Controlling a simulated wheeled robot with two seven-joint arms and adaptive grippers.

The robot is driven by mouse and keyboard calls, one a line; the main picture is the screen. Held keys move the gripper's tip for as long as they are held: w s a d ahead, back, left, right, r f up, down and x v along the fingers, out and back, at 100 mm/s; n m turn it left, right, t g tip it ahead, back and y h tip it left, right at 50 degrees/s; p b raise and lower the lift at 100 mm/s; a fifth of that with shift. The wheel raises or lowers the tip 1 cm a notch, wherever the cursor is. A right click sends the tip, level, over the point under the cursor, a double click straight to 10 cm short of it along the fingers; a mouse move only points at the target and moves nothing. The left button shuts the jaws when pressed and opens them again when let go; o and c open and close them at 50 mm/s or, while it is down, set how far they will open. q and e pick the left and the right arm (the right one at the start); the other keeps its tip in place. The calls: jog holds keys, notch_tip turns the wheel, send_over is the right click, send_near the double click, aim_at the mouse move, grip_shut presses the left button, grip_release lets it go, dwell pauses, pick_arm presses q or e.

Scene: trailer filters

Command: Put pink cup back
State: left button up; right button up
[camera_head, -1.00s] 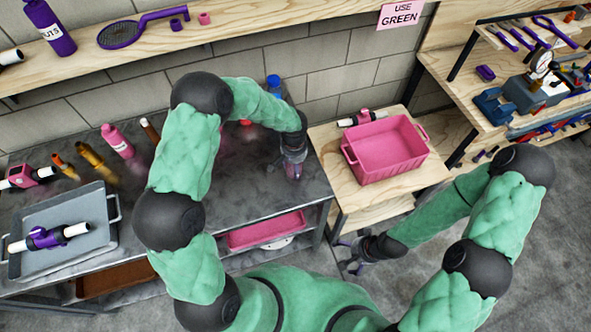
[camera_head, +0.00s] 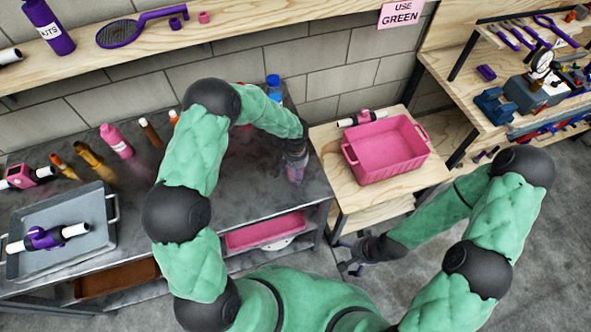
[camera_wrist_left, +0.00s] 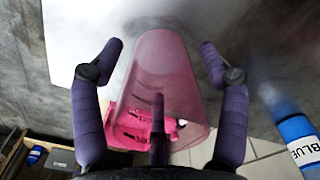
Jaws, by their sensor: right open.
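The pink translucent cup (camera_wrist_left: 165,65) lies lengthwise between the spread fingers of my left gripper (camera_wrist_left: 160,58) in the left wrist view. Gaps show between the cup's sides and both outer fingertips, and the third finger overlaps its lower part. In the head view my left gripper (camera_head: 296,178) is low over the right end of the dark metal workbench (camera_head: 240,190), and hides most of the cup. My right gripper (camera_head: 352,262) is open and empty, low beside the wooden stand.
A pink crate (camera_head: 385,153) sits on the wooden stand (camera_head: 335,140) right of the workbench. A blue bottle (camera_wrist_left: 300,145) is close to the right finger in the wrist view. Several bottles stand along the workbench's back left, and a grey tray (camera_head: 92,205) lies at its left.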

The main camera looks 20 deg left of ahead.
pick_arm(q)
jog(key=shift+r, duration=0.15)
jog(key=shift+r, duration=0.25)
notch_tip(320, 180, up, 12)
jog(key=p, duration=0.1)
jog(key=shift+f+p, duration=0.2)
jog(key=shift+p, duration=0.15)
dwell(0.5)
